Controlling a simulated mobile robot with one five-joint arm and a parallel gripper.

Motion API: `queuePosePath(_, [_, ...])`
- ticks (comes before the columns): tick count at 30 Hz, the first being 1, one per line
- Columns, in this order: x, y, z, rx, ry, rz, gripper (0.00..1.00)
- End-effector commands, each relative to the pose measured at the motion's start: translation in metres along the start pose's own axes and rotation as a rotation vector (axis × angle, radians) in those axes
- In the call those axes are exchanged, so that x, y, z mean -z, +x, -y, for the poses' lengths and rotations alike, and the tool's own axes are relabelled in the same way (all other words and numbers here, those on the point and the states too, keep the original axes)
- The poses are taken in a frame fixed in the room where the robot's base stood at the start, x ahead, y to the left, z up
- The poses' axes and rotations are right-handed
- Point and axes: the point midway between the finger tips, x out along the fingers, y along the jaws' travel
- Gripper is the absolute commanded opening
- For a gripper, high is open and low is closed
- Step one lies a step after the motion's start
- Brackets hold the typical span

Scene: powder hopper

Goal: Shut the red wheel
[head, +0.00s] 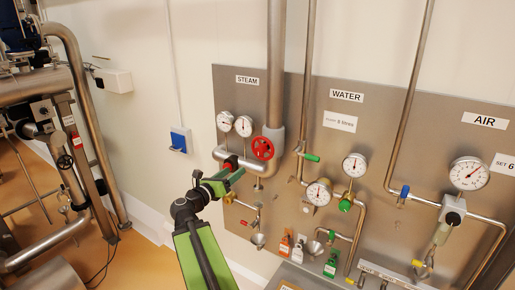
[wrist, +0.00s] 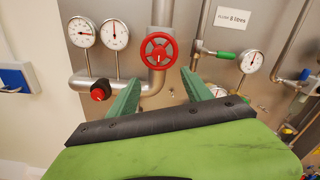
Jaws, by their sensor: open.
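The red wheel (head: 263,148) is a spoked handwheel on the thick steam pipe, on the grey panel under the STEAM label. In the wrist view the red wheel (wrist: 158,50) stands upright, facing me, just beyond and above the space between my fingers. My gripper (head: 236,176) is in front of the panel, below and left of the wheel. In the wrist view my gripper (wrist: 160,92) has two green fingers spread apart with nothing between them. The fingers appear apart from the wheel. The wheel's hub and spokes are visible.
A red and black knob (wrist: 100,90) sits close to the left finger. Two steam gauges (head: 233,122) are left of the wheel. A green-handled water valve (head: 311,157) is to its right. Funnels and tags hang below. A blue wall box (head: 180,140) is left of the panel.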

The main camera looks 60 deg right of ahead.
Motion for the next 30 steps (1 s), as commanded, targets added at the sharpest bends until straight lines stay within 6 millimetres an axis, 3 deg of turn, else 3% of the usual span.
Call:
queuePosePath(5, [0.002,0.017,-0.002,0.003,0.004,-0.003,0.58])
queuePosePath(21, [0.002,0.146,-0.003,0.0,0.007,-0.004,0.58])
queuePosePath(30, [0.002,0.173,-0.002,-0.001,0.007,-0.004,0.58])
